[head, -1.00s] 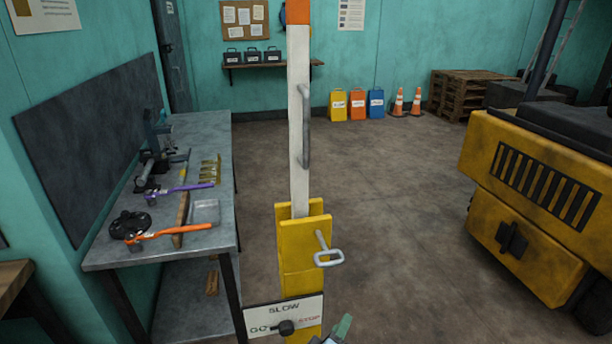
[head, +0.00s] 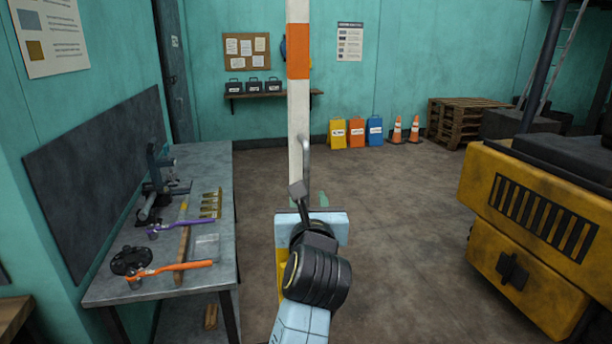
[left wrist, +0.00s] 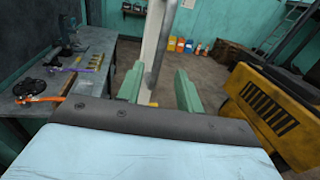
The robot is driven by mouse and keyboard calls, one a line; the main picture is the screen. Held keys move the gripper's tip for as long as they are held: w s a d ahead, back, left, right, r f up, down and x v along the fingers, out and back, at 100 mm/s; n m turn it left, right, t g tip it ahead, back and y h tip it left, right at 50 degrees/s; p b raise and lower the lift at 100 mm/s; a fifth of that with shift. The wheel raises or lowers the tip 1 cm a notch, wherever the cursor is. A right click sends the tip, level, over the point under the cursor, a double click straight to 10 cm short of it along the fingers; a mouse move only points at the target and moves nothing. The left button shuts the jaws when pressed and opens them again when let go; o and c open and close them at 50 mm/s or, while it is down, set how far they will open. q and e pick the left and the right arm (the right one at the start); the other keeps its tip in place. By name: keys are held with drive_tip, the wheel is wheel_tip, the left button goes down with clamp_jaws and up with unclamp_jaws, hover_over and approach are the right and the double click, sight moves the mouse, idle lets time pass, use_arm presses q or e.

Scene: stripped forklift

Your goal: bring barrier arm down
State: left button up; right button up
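The barrier arm (head: 298,110) stands upright, white with an orange band, and also shows in the left wrist view (left wrist: 151,50). A grey bar handle (head: 305,150) is fixed along its side; its lower part is hidden in the head view. The yellow barrier post (head: 281,268) is mostly covered by my left arm. My left gripper (left wrist: 158,90) has its two green fingers apart, with nothing held. In the left wrist view the handle (left wrist: 160,50) appears in line with the gap between the fingers; I cannot tell how far ahead it is. My right gripper is not in view.
A grey workbench (head: 105,286) with tools stands on the left. A yellow forklift body (head: 520,262) is on the right. Cones (head: 397,130), coloured cans (head: 357,133) and pallets (head: 460,122) stand at the back wall. The floor between is clear.

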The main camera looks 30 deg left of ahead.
sight(306, 183)
use_arm(q)
drive_tip(key=p+x, duration=0.1)
drive_tip(key=x, duration=0.9)
drive_tip(key=shift+w+a, duration=0.15)
drive_tip(key=shift+w, duration=0.2)
clamp_jaws()
drive_tip(key=shift+f, duration=0.1)
